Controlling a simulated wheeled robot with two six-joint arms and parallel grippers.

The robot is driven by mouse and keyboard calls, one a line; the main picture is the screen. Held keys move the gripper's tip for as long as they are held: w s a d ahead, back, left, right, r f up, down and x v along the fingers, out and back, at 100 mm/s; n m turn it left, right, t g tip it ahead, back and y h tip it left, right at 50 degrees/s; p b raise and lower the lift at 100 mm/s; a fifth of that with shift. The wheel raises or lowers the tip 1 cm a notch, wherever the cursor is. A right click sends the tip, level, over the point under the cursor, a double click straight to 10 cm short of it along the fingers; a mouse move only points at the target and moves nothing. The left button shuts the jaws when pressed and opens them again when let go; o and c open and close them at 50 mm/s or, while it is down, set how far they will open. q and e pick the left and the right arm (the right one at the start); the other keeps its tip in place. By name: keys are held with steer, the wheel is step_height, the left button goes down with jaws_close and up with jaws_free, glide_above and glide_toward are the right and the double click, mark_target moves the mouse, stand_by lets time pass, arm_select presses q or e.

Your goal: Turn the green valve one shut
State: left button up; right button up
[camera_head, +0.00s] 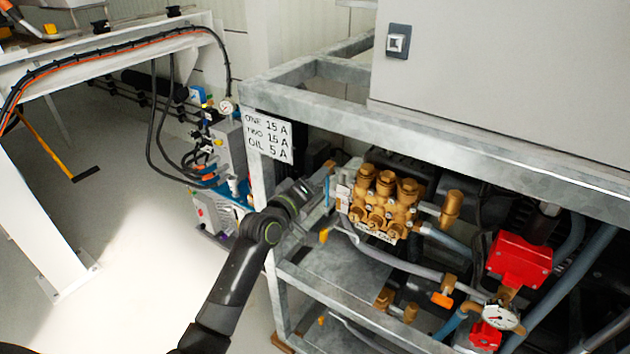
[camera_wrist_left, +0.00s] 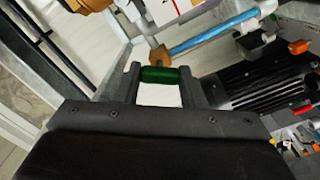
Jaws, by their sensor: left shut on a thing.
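The green valve handle (camera_wrist_left: 160,75) shows in the left wrist view, lying crosswise between the two dark fingers of my left gripper (camera_wrist_left: 161,78). The gripper is shut on it. A brass fitting (camera_wrist_left: 159,54) sits just beyond the handle, close to a blue pipe. In the head view my left gripper (camera_head: 318,190) reaches to the left side of the brass triplex pump (camera_head: 385,203). The green handle cannot be made out there. My right gripper is in neither view.
A galvanized steel frame (camera_head: 300,103) surrounds the pump, with a label plate (camera_head: 268,136) on its corner. A grey cabinet (camera_head: 500,80) stands above. A red box (camera_head: 518,260) and a pressure gauge (camera_head: 500,317) are at right. Open floor (camera_head: 130,260) lies left.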

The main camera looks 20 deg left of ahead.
arm_select(q)
steer(key=shift+f, duration=0.1)
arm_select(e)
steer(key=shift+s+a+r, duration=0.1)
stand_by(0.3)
arm_select(q)
steer(key=o, duration=0.9)
steer(key=shift+o, duration=0.4)
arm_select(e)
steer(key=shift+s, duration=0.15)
arm_select(q)
steer(key=shift+s, duration=0.1)
steer(key=p+v, duration=0.1)
steer(key=v, duration=1.6)
steer(key=shift+p, duration=0.3)
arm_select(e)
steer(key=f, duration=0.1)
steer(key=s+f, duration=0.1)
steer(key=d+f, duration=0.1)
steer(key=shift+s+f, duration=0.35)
arm_select(q)
steer(key=shift+s+a, duration=0.1)
steer(key=shift+s, duration=0.05)
